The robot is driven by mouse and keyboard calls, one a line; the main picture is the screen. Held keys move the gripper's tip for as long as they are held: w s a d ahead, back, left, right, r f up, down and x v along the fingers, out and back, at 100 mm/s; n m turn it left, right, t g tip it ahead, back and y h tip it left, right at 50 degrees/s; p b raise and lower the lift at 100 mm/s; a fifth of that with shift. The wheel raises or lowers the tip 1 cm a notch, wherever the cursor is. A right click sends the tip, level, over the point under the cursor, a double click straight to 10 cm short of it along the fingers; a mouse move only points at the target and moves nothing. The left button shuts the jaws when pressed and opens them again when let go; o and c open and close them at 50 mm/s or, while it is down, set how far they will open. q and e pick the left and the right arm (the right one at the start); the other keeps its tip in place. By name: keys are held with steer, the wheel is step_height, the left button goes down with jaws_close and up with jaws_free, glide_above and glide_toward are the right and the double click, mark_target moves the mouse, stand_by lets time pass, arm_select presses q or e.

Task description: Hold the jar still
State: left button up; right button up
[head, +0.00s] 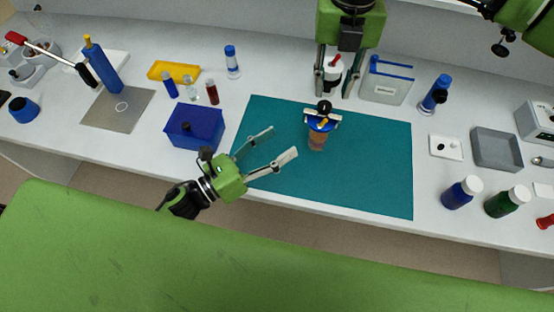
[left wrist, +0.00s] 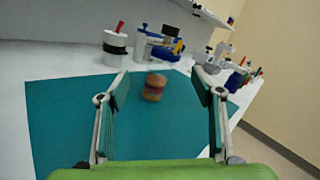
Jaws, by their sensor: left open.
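The jar (head: 317,142) is a small brownish vessel with banded colours, upright on the teal mat (head: 375,175). It also shows in the left wrist view (left wrist: 154,89), between and beyond my open fingers. A blue and white piece with a black knob and yellow part (head: 322,117) overlaps the jar's top in the head view; I cannot tell if it touches. My left gripper (head: 284,141) is open and empty, its fingertips pointing at the jar from the left and apart from it. My right gripper (head: 334,94) is open, pointing down behind the jar.
A white container with a black band and red tip (head: 333,75) shows between my right fingers. A clear box with blue edges (head: 388,84) stands right of it. A blue box (head: 195,127) stands left of the mat. The mat's right half is clear.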

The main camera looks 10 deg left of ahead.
mark_target(311, 137)
arm_select(q)
steer(key=s+f+m+y, duration=0.1)
steer(key=s+d+f+m+y, duration=0.1)
steer(key=f, duration=0.1)
steer(key=shift+s+t, duration=0.2)
steer(key=shift+t, duration=0.2)
steer(key=shift+d+f+m, duration=0.1)
steer(key=shift+f+m, duration=0.05)
steer(key=shift+m, duration=0.25)
steer(key=x, duration=1.3)
steer(key=shift+w+d+f, duration=0.1)
steer(key=shift+w+f, duration=0.1)
steer(key=shift+w, duration=0.15)
steer(key=shift+c, duration=0.2)
steer(key=c, duration=1.4)
steer(key=shift+c, duration=0.2)
